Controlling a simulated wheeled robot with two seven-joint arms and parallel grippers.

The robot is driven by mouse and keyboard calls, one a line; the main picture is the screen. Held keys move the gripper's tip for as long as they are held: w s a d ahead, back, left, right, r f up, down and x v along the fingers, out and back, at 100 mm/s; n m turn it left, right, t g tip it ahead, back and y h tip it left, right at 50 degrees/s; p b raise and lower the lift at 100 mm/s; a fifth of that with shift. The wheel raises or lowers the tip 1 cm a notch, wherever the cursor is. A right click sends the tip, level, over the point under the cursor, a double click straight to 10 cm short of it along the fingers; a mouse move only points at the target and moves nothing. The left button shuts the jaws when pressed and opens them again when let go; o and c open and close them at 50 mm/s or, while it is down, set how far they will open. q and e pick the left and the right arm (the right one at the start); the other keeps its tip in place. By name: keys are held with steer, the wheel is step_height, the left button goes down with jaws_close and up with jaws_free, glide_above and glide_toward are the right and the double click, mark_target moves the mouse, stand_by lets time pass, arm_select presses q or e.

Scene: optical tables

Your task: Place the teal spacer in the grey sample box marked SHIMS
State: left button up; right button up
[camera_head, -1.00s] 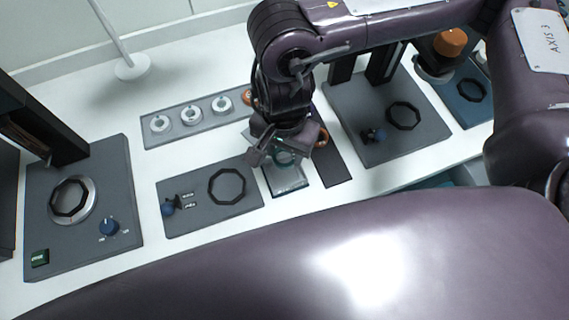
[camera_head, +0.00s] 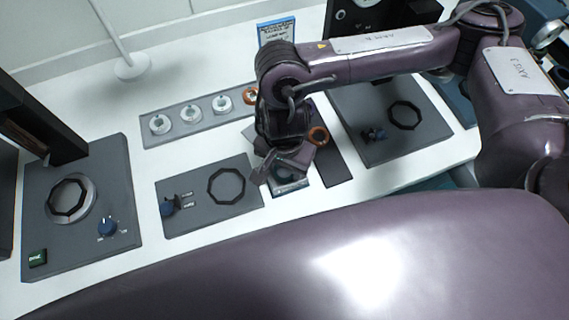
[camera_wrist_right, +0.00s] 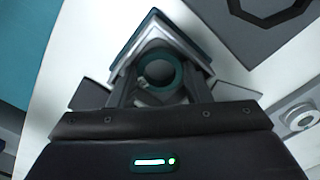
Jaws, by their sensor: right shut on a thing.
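The teal spacer (camera_wrist_right: 179,72) is a ring held between the fingers of my right gripper (camera_wrist_right: 160,78) in the right wrist view. In the head view my right gripper (camera_head: 280,172) points down, with its fingers over a small grey box (camera_head: 290,189) on the white table, and hides most of the spacer. The box's rim also shows behind the fingers in the right wrist view (camera_wrist_right: 124,50). I cannot read a SHIMS mark on it, nor tell whether the spacer touches it. My left gripper is not in view.
A grey plate with a black octagonal ring (camera_head: 226,186) lies just left of the box. A tray of white rings (camera_head: 190,117) lies behind.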

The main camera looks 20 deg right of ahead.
mark_target(285, 171)
steer(key=shift+s+f+b, duration=0.35)
steer(key=shift+f+b, duration=0.2)
steer(key=shift+f, duration=0.05)
steer(key=o, duration=0.7)
steer(key=shift+o, duration=0.2)
steer(key=shift+r+p, duration=0.25)
steer(key=shift+p, duration=0.1)
steer(key=r, duration=0.1)
steer(key=w+r+p, duration=0.1)
steer(key=r, duration=0.1)
steer(key=shift+r, duration=0.25)
step_height(285, 171, up, 10)
steer(key=shift+s+f+p, duration=0.15)
steer(key=shift+f+p, duration=0.1)
steer(key=shift+p, duration=0.05)
